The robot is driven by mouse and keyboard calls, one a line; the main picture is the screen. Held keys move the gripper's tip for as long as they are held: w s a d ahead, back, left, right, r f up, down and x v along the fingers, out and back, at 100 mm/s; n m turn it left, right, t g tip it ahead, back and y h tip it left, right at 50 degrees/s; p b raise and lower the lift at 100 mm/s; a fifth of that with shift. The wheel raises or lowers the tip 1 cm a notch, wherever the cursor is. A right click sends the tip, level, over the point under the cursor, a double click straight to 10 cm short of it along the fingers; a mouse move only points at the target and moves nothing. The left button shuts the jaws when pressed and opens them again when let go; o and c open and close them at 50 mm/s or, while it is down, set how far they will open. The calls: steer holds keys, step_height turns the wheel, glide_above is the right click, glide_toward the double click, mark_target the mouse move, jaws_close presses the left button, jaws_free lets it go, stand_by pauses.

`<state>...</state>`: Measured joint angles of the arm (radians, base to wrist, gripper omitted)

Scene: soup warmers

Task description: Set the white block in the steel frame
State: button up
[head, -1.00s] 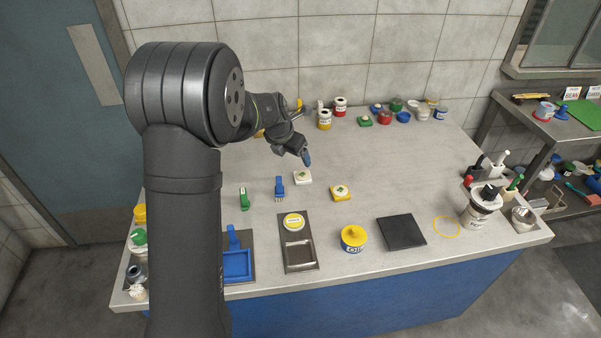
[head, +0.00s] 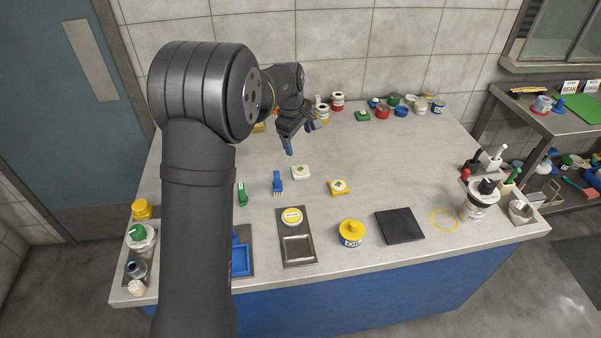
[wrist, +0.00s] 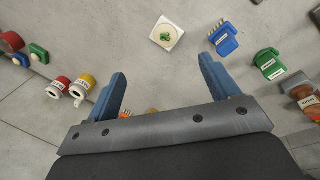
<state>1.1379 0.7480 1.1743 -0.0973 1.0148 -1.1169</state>
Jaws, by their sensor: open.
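The white block (head: 301,172), with a green mark on top, lies on the counter in the head view. It also shows in the wrist view (wrist: 166,34), ahead of the fingers and apart from them. The steel frame (head: 298,249) is a shallow square recess on a dark plate near the counter's front edge, and it looks empty. A yellow-and-white round item (head: 292,216) sits on the same plate just behind it. My gripper (head: 300,140) is open and empty above the counter, behind the white block. Its blue fingers (wrist: 160,85) are spread wide in the wrist view.
A blue brush-like tool (head: 277,182) and a green one (head: 241,194) lie left of the block. A yellow-lidded jar (head: 351,233) and a black square plate (head: 400,226) stand right of the frame. Several jars line the back.

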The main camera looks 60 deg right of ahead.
steer(key=r+m, duration=0.2)
steer(key=m, duration=0.5)
steer(key=m+y, duration=0.1)
steer(key=m, duration=0.3)
glide_toward(300, 169)
steer(key=shift+t, duration=0.3)
steer(key=f, duration=0.5)
steer(key=d+f, duration=0.1)
steer(key=f, duration=0.2)
steer(key=shift+d+f, duration=0.1)
steer(key=shift+f, duration=0.1)
steer(key=c, duration=1.2)
